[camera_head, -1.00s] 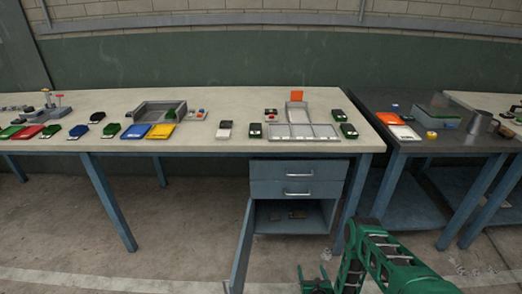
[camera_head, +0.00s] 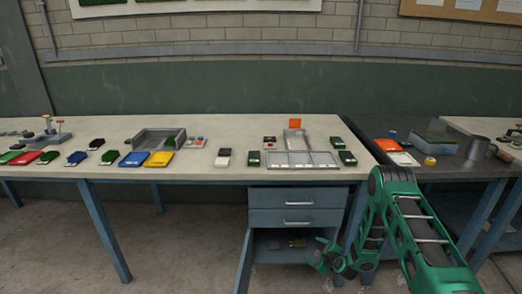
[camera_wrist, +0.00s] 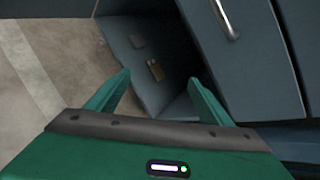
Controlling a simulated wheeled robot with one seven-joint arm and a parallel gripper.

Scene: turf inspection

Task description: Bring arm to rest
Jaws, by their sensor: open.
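My gripper (camera_head: 326,262) is at the lower right of the head view, in front of the blue-grey drawer cabinet (camera_head: 297,196) under the bench. My green arm is folded up from the lower right and bends down to it. In the wrist view my gripper (camera_wrist: 157,88) has its two green fingers spread apart, with nothing between them. Beyond the fingers is the cabinet's open lower compartment, where a small brass-coloured item (camera_wrist: 156,70) and a grey flat item (camera_wrist: 138,41) lie. The fingers appear apart from both items.
The cabinet door (camera_head: 242,265) stands open to the left. The pale bench (camera_head: 100,132) holds coloured packs, a grey tray (camera_head: 159,140) and a divided tray (camera_head: 300,160). A dark table (camera_head: 445,170) stands at the right. The floor (camera_head: 175,250) left of the door is clear.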

